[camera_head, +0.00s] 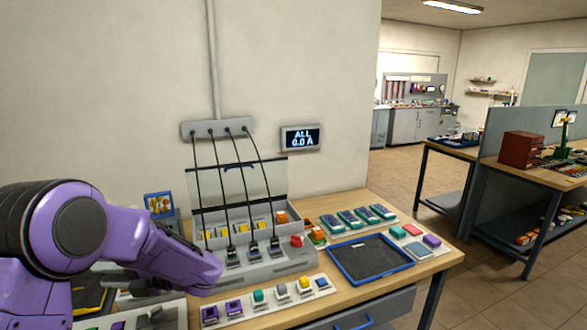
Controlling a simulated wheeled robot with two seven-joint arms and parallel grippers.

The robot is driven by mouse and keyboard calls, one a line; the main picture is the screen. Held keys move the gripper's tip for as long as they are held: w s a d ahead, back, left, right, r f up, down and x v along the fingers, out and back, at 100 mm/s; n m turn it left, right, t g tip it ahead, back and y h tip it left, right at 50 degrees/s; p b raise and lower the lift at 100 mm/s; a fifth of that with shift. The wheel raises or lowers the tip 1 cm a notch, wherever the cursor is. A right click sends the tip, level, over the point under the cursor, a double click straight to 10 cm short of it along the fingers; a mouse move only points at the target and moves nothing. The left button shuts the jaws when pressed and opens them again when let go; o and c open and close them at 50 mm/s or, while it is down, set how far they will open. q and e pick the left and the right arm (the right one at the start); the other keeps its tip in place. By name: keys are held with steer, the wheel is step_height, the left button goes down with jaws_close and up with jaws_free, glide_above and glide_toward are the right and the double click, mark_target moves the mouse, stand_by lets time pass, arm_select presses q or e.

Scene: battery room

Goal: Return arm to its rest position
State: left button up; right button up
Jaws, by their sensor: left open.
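My left arm, purple and black, comes in from the left and reaches over the left part of the wooden workbench (440,258). My left gripper (190,264) is at its end, open, just left of the grey charging station (275,268). I see nothing held in it, though its fingers show poorly. The arm hides part of the bench's left side. My right gripper is not in view.
Black cables run from a wall box (217,129) down to the station. A wall display (301,138) reads "ALL 0.0 A". A blue-rimmed tray (412,264) and a strip of coloured blocks (265,300) lie on the bench. Open floor (400,170) is at right.

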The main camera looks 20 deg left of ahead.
arm_select(q)
steer(key=d+f+m+t+h, duration=0.2)
steer(key=d+f+m+t, duration=0.2)
steer(key=f+m+t, duration=0.55)
steer(key=d+f+m+t+h, duration=0.25)
steer(key=f+m+t, duration=0.25)
steer(key=f+m, duration=0.9)
steer(key=s+d+f+m+g+h, duration=0.2)
steer(key=s+d+f+m+h, duration=0.2)
steer(key=s+d+f+m, duration=0.45)
steer(key=s+d+f+m+g+h, duration=0.35)
steer(key=s+f+h, duration=0.2)
steer(key=s, duration=0.55)
step_height(320, 180, down, 9)
steer(key=s+b, duration=0.1)
steer(key=b, duration=0.6)
steer(key=shift+d+r+b, duration=0.2)
steer(key=shift+d+b, duration=0.15)
steer(key=shift+d, duration=0.1)
